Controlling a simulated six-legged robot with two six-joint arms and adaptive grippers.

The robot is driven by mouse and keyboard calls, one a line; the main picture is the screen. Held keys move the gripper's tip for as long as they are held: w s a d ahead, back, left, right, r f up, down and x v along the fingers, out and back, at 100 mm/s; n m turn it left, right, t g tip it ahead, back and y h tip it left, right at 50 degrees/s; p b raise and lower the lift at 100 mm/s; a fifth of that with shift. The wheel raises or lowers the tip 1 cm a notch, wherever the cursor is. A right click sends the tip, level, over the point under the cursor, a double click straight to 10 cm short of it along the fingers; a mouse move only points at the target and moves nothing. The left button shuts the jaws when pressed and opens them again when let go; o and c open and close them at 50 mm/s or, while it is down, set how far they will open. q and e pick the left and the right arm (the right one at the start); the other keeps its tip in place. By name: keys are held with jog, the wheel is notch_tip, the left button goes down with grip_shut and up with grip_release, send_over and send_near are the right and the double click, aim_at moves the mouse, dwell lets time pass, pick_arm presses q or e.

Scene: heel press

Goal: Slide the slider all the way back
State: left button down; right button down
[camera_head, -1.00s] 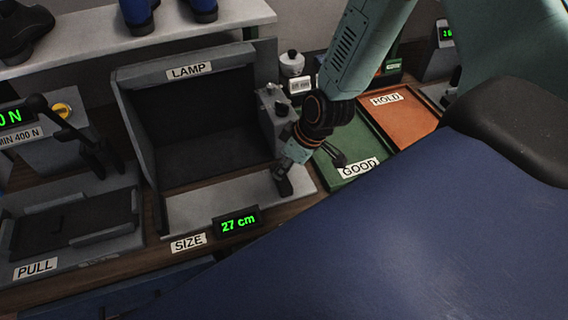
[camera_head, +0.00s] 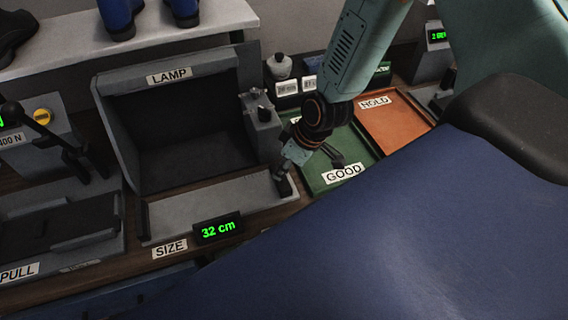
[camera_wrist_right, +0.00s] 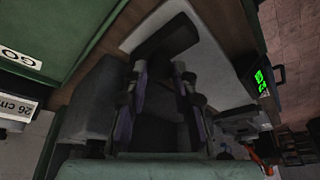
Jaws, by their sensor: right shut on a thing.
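The size gauge is a pale grey plate (camera_head: 205,205) in front of the lamp box. Its green display (camera_head: 218,228) reads 32 cm. The slider (camera_head: 285,188) is a small dark block near the plate's right end. My right gripper (camera_head: 282,178) reaches down from the upper right and is shut on the slider. In the right wrist view the slider (camera_wrist_right: 168,40) shows as a dark block over the pale plate, with my right gripper's fingers (camera_wrist_right: 163,72) around it. The fingers hide part of it. My left gripper is not in view.
The dark lamp box (camera_head: 190,130) stands behind the plate, with a grey post (camera_head: 262,125) at its right. A green GOOD tray (camera_head: 325,180) and an orange HOLD tray (camera_head: 395,120) lie to the right. The PULL station (camera_head: 60,220) is at the left. A blue surface fills the lower right.

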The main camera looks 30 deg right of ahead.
jog(key=c, duration=1.4)
grip_release()
jog(key=shift+d, duration=0.1)
jog(key=o, duration=0.3)
jog(key=shift+d, duration=0.2)
jog(key=shift+o, duration=0.2)
jog(key=shift+a, duration=0.3)
jog(key=shift+s+d, duration=0.1)
jog(key=shift+d, duration=0.1)
